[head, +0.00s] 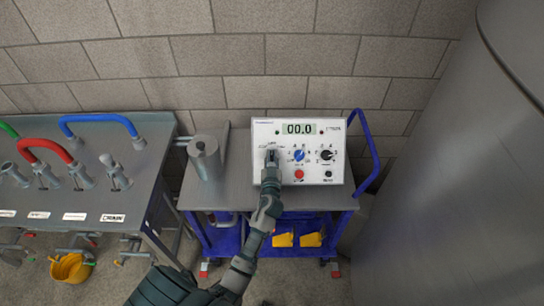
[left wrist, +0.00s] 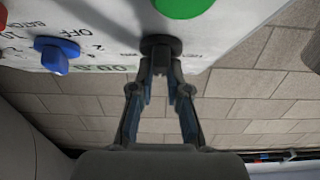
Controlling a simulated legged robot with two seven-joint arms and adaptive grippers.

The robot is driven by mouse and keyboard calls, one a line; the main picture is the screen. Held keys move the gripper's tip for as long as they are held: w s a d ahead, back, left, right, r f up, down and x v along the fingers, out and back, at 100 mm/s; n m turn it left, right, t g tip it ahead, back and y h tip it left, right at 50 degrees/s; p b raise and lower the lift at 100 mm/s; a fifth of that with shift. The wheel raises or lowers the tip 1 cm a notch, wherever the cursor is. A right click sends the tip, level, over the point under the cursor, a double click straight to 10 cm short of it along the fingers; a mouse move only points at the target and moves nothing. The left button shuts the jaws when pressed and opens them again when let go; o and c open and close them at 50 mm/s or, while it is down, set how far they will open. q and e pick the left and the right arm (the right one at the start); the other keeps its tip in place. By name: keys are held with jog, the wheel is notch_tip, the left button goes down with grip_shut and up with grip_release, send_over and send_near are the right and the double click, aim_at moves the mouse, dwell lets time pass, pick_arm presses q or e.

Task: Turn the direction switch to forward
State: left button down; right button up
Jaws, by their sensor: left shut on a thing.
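A white control box (head: 258,177) stands on a grey trolley top in the head view, its display reading 00.0. A dark round switch (left wrist: 160,44) on its front, the likely direction switch, shows in the left wrist view, which sees the panel upside down. Its label and pointer position cannot be read. My left gripper (head: 271,158) reaches up to the left part of the panel and hides most of this switch. In the left wrist view its fingers (left wrist: 161,73) are closed on the switch. My right gripper is not in view.
The panel also has a blue knob (head: 299,155), a black knob (head: 327,155), a red button (head: 299,174) and a green button (left wrist: 184,6). A metal cylinder (head: 205,158) stands left of the box. A large steel tank (head: 455,170) fills the right side.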

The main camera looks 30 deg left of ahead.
pick_arm(q)
jog(key=m+h+p, duration=0.2)
jog(key=m+p, duration=0.1)
jog(key=shift+s+t, duration=0.1)
jog(key=shift+t, duration=0.3)
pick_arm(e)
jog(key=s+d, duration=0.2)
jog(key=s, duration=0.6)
pick_arm(q)
jog(key=m+h+p, duration=0.5)
jog(key=m+p, duration=0.1)
jog(key=p, duration=0.2)
jog(key=shift+m, duration=0.3)
jog(key=shift+f+m+h+p, duration=0.2)
jog(key=shift+m+h+p, duration=0.2)
jog(key=shift+m+p, duration=0.45)
jog(key=shift+f, duration=0.1)
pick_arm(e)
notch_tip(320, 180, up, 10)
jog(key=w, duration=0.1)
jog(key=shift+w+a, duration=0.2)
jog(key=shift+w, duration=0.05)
pick_arm(q)
jog(key=c, duration=1.1)
grip_release()
jog(key=shift+c, duration=0.2)
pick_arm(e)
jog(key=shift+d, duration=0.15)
